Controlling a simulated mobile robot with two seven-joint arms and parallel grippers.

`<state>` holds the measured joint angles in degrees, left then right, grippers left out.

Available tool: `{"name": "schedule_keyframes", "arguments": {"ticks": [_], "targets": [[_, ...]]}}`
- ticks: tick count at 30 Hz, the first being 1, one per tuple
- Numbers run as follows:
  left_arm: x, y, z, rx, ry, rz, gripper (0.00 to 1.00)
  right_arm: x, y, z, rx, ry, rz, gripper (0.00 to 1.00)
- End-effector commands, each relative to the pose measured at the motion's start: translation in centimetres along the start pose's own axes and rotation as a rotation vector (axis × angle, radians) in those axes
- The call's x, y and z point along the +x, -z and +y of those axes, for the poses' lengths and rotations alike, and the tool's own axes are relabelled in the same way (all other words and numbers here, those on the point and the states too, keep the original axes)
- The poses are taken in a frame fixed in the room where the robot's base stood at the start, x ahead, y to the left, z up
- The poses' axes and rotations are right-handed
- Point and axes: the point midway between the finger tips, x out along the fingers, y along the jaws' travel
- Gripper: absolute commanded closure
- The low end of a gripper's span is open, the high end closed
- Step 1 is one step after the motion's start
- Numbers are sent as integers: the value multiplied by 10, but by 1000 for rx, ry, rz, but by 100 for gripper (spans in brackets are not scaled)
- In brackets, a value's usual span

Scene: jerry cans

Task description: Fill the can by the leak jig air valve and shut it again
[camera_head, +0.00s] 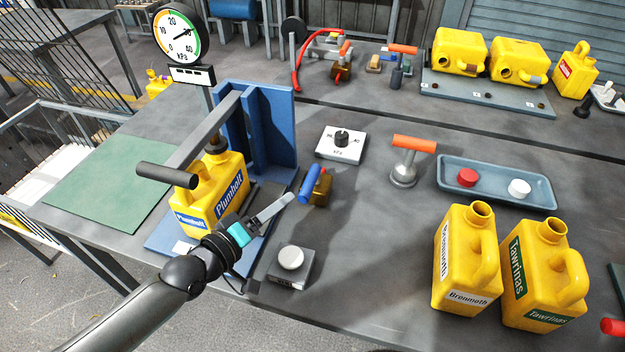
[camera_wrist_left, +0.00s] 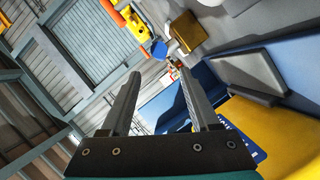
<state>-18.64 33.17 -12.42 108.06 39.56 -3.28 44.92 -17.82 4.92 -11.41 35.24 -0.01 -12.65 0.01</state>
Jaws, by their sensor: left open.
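A yellow can labelled Plumholt (camera_head: 222,200) stands upright in the blue leak jig (camera_head: 268,125), under its lever arm with a dark handle (camera_head: 167,176). The air valve, with a brass body (camera_head: 321,187) and a blue handle (camera_head: 310,184), sits on the bench right of the jig. My left gripper (camera_head: 286,201) is open and empty, its tips just left of the blue handle; contact is not visible. In the left wrist view, the open fingers (camera_wrist_left: 160,92) point toward the valve (camera_wrist_left: 184,32), with the yellow can (camera_wrist_left: 285,140) at lower right. My right gripper is out of view.
A round gauge (camera_head: 178,33) stands behind the jig. A white-knobbed box (camera_head: 291,262) sits near the front, and a kPa dial plate (camera_head: 342,144) behind the valve. An orange-handled tool (camera_head: 410,160), blue tray (camera_head: 496,182) and two yellow cans (camera_head: 466,260) stand to the right.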

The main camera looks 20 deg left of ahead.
Motion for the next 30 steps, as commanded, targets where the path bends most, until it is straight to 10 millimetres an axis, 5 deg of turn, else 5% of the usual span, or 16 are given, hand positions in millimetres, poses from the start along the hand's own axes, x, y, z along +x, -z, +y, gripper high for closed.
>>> {"name": "schedule_keyframes", "arguments": {"ticks": [18,30], "targets": [[94,0,-1,0,-1,1,38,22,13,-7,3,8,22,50],[121,0,-1,1,1,-1,38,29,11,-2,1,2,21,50]]}}
